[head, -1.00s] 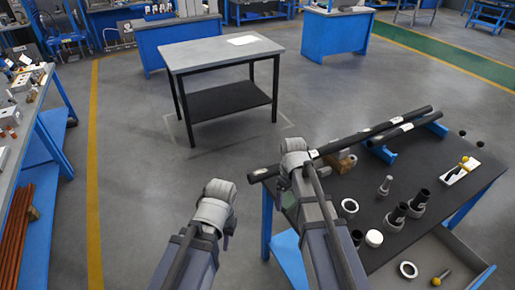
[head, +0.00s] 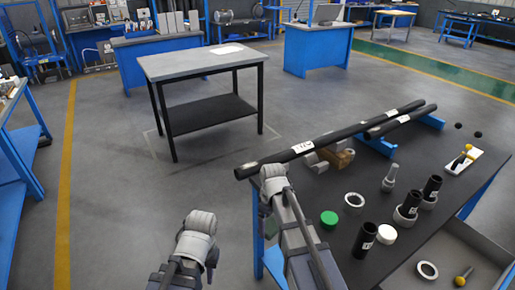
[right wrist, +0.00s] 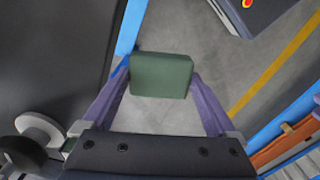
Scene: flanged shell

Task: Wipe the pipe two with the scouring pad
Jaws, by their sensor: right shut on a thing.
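My right gripper (right wrist: 161,84) is shut on the green scouring pad (right wrist: 161,76), which sits between its two fingers. In the head view my right gripper (head: 266,203) is at the table's left edge, just in front of the near pipe's left end; the pad is mostly hidden there. Two long black pipes lie along the table's far side. The near pipe (head: 335,133) sticks out past the table on the left and has a white label that I cannot read for certain.
The dark table (head: 345,260) holds a green cap (head: 329,218), a white cap (head: 386,234), rings, short upright tubes and a white tray (head: 478,162). Blue supports (head: 377,145) stand under the pipes. The floor left of the table is free. A grey-topped table (head: 205,62) stands beyond.

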